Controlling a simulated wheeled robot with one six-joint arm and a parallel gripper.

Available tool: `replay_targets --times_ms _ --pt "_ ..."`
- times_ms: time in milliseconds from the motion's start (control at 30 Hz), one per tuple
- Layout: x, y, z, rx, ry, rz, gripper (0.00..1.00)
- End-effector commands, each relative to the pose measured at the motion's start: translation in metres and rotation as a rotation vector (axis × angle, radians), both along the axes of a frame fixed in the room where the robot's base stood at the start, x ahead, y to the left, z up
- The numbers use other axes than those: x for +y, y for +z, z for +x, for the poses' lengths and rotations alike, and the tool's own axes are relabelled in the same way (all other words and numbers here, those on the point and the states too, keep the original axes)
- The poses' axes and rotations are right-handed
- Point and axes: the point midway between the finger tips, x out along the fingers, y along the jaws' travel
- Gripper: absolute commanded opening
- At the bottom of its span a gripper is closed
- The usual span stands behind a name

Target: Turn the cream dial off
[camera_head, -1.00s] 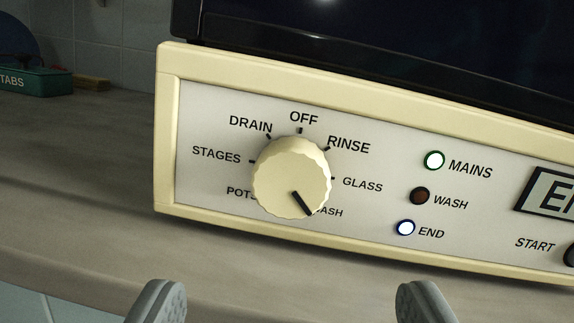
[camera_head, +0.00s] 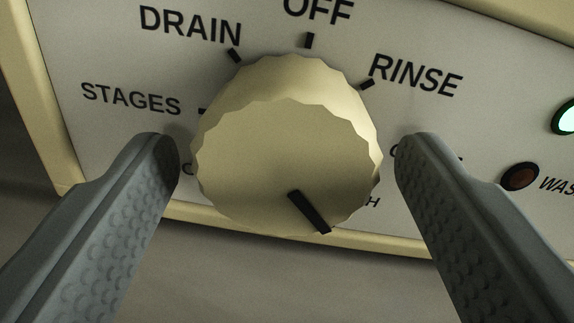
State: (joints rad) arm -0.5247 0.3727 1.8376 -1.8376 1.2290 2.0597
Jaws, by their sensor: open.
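The cream dial (camera_head: 270,150) is a round knob with a scalloped edge on the panel, in the middle of the view. Its black pointer mark (camera_head: 309,212) points down and to the right, toward the label ending in "H", read as WASH in the earlier frame. The OFF label (camera_head: 318,10) and its tick are straight above the dial. My gripper (camera_head: 285,150) is open, with one grey finger on each side of the dial. A narrow gap shows between each finger and the dial. The fingers hide the POTS and GLASS labels in part.
The light panel (camera_head: 100,60) also carries DRAIN, STAGES and RINSE labels around the dial. A lit green-rimmed lamp (camera_head: 567,117) and a dark brown WASH lamp (camera_head: 519,177) sit to the right. The counter (camera_head: 290,275) shows below the panel.

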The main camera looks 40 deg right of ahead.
Motion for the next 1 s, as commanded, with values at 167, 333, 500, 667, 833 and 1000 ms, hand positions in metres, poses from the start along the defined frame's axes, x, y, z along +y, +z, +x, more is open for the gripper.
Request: replay_targets --times_ms 167,333,500,667,833,1000 --pt "0.0001 0.0001 -0.0002 0.0 0.0 0.0 0.44" --pt "0.0002 0.0002 -0.0002 0.0 0.0 0.0 0.25" --pt "0.0002 0.0003 -0.0002 0.008 0.0 -0.011 0.25" --pt "0.0002 0.0005 -0.0002 0.041 0.0 -0.053 0.25" --pt "0.0 0.001 -0.0002 0.107 0.002 -0.138 0.25" --pt "-0.0002 0.0018 -0.0004 0.198 0.002 -0.257 0.25"
